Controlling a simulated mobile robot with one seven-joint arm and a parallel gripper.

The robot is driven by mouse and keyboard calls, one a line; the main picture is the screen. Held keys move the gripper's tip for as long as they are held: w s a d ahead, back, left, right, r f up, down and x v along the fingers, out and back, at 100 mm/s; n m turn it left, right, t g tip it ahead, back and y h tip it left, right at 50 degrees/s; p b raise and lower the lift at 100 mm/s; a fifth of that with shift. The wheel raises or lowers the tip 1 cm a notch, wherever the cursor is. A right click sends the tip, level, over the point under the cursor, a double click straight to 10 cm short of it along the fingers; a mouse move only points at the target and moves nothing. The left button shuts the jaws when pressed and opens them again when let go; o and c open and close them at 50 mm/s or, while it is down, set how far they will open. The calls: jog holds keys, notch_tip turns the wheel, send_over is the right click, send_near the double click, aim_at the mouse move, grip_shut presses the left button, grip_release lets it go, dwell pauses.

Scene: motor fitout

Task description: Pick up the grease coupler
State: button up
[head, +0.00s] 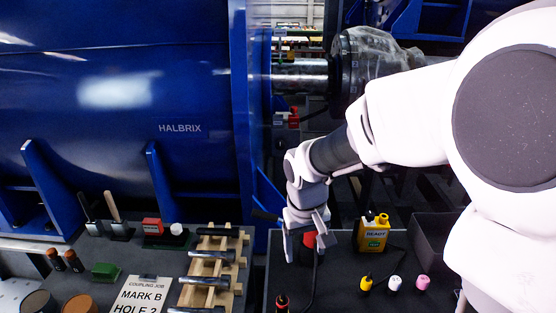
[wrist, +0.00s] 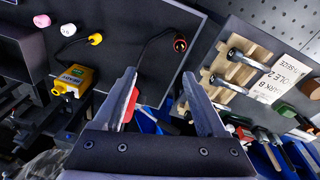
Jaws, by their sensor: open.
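The likely grease coupler is a dark fitting with a red-orange ring (head: 282,303), at the near left of the black bench top. In the wrist view this fitting (wrist: 180,44) lies at the end of a black hose, beyond my fingertips and apart from them. My gripper (head: 305,252) is open above the bench, its fingers pointing down. In the wrist view my gripper (wrist: 158,76) has nothing held between its fingers. A red part (head: 309,239) shows behind the fingers. In the wrist view this red part (wrist: 131,105) is partly hidden by the left finger; I cannot tell whether they touch.
A yellow box marked READY (head: 374,233) stands right of my gripper. Yellow (head: 366,284), white (head: 395,283) and pink (head: 423,282) fittings lie in front of it. A wooden rack of bolts (head: 213,262) stands left. The blue motor (head: 120,110) rises behind.

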jog(key=g+b, duration=0.1)
jog(key=b, duration=0.2)
send_over(283, 299)
notch_tip(283, 299, down, 12)
jog(key=shift+n+y, duration=0.3)
notch_tip(283, 299, down, 11)
jog(key=b, duration=0.3)
notch_tip(283, 299, down, 6)
jog(key=b, duration=0.3)
jog(key=shift+a+f, duration=0.1)
jog(key=shift+f, duration=0.15)
jog(key=shift+r, duration=0.1)
grip_shut()
